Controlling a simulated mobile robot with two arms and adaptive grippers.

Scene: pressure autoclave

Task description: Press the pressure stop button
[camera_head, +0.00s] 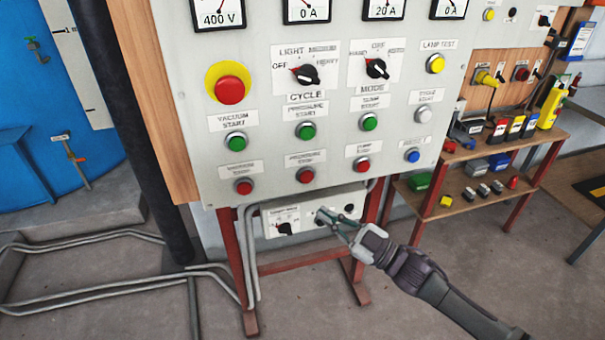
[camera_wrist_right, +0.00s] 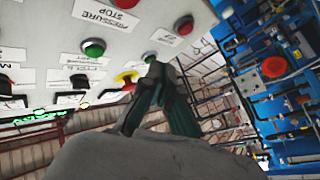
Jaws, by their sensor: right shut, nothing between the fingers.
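The pressure stop button (camera_head: 305,175) is a red round button in the bottom row of the grey control panel, under its white label and below the green pressure start button (camera_head: 306,131). In the right wrist view the pressure stop button (camera_wrist_right: 127,3) is cut off by the top edge, beside its upside-down label (camera_wrist_right: 105,14). My right gripper (camera_head: 325,214) is shut and empty, its tips below and slightly right of the button, in front of the lower box. It also shows in the wrist view (camera_wrist_right: 157,70), apart from the button. My left gripper is not in view.
Red vacuum stop (camera_head: 243,187) and pump stop (camera_head: 362,166) buttons flank it. A red emergency button (camera_head: 230,90) sits higher left. A small control box (camera_head: 284,215) hangs below the panel on a red frame. A wooden shelf (camera_head: 500,186) stands right.

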